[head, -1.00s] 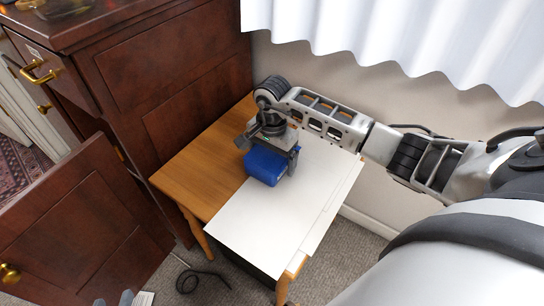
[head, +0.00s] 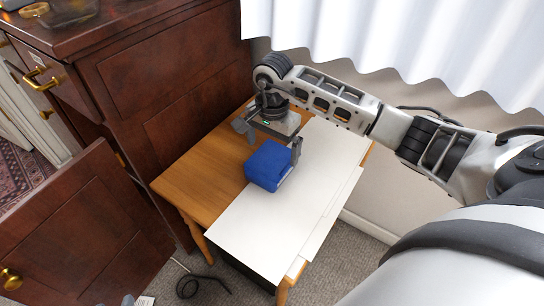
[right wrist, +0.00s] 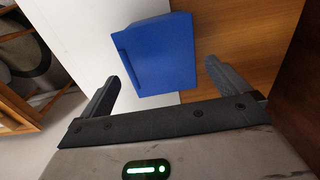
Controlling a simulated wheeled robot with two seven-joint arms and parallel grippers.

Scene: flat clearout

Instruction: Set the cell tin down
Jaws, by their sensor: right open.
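The cell tin, a blue box (head: 269,166), stands on the small wooden table, partly on the white sheets (head: 270,222) and partly by the bare wood. It also shows in the right wrist view (right wrist: 158,55), just beyond the fingertips. My right gripper (head: 270,146) is open and sits behind and above the tin, with its fingers apart. In the right wrist view the two fingers (right wrist: 163,78) are spread wide with nothing between them but the near edge of the tin. My left gripper is not clearly in view.
The wooden table (head: 190,178) has bare room at its left. A dark wooden cabinet (head: 165,85) stands close behind it, with its door (head: 90,225) open at left. A white curtain (head: 400,40) hangs at the right. A black cable (head: 200,283) lies on the carpet.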

